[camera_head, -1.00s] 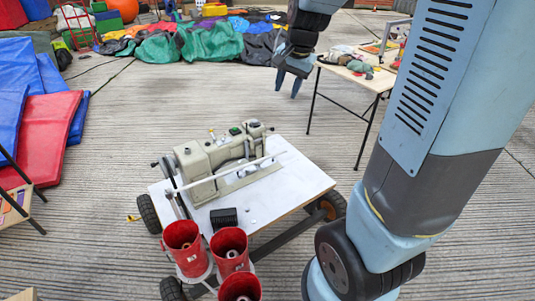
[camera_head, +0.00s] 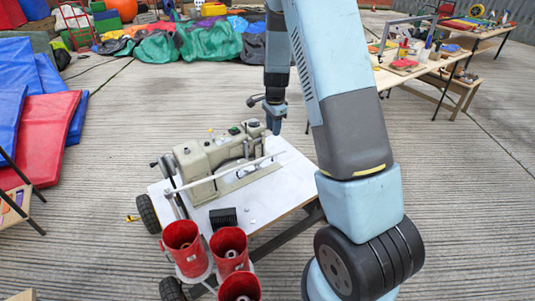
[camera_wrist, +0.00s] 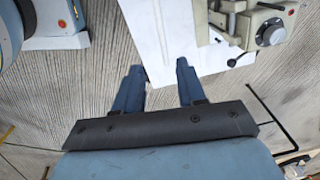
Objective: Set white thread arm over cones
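The white thread arm (camera_head: 222,174) is a thin pale bar lying across the front of a beige sewing machine (camera_head: 215,153) on a white-topped cart. Its left end meets an upright near the red cups (camera_head: 183,241). The cones (camera_head: 188,245) appear as pale round shapes down inside these red cups at the cart's front left. My gripper (camera_head: 276,126) is just beyond the machine's right end, pointing down. In the wrist view my gripper (camera_wrist: 158,80) has its two blue fingers apart with nothing between them. The machine (camera_wrist: 262,25) shows at the upper right there.
The cart's white top (camera_head: 285,190) is clear at the right. A small black ribbed block (camera_head: 223,217) sits on it near the cups. Red and blue mats (camera_head: 45,140) lie at the left. Work tables (camera_head: 430,65) stand at the upper right.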

